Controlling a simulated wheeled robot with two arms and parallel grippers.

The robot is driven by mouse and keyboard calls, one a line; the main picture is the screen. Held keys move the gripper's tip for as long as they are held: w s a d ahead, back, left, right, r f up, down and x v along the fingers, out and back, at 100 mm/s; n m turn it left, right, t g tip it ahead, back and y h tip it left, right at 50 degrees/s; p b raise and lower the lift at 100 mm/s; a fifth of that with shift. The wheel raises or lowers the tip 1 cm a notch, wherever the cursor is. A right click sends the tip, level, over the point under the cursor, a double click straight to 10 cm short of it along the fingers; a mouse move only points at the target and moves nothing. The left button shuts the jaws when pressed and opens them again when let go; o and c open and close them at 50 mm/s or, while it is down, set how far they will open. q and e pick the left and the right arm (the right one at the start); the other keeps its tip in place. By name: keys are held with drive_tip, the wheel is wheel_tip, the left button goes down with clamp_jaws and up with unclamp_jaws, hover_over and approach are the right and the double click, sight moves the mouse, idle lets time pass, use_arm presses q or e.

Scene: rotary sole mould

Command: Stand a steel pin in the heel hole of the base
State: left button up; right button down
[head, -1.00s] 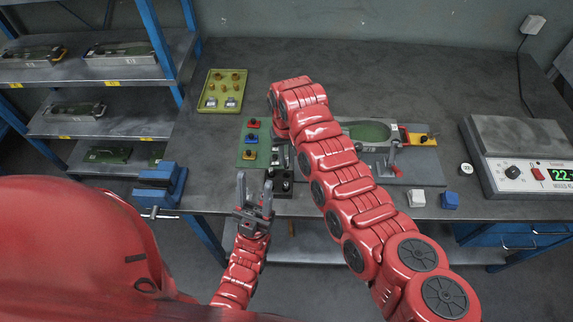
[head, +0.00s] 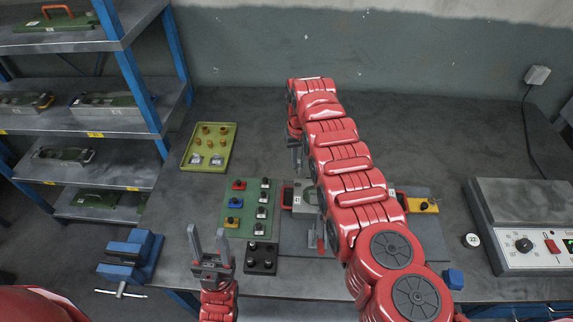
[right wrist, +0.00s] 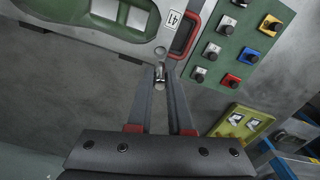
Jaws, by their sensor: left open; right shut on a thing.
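My right gripper (right wrist: 160,82) is shut on a small steel pin (right wrist: 160,73), which shows between its fingertips in the right wrist view. The pin is close to the end of the grey base (right wrist: 137,52) by the red handle and the "41" label. A small round hole (right wrist: 160,50) shows in this end, just beyond the pin; I cannot tell whether they touch. In the head view the base (head: 304,200) is largely hidden behind my right arm, and the right gripper (head: 295,153) is partly visible above its left end. My left gripper (head: 208,244) is open and empty at the front left.
A yellow-green tray (head: 191,168) with brass and silver pieces is at the back left. A green board (head: 248,212) with several coloured knobs lies left of the base, with a black block (head: 261,257) in front.

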sight(299, 173)
drive_tip(key=shift+s+a+f+b, duration=0.15)
drive_tip(key=shift+f+b, duration=0.25)
drive_tip(key=shift+f, duration=0.2)
wheel_tip(299, 173, down, 4)
drive_tip(key=b, duration=0.3)
drive_tip(key=shift+r, duration=0.1)
drive_tip(key=shift+r, duration=0.1)
drive_tip(key=shift+f, duration=0.25)
idle(0.6)
drive_tip(key=shift+f+b, duration=0.65)
drive_tip(key=shift+b, duration=0.2)
idle(0.4)
drive_tip(key=shift+f+b, duration=0.35)
drive_tip(key=shift+f+b, duration=0.6)
idle(0.3)
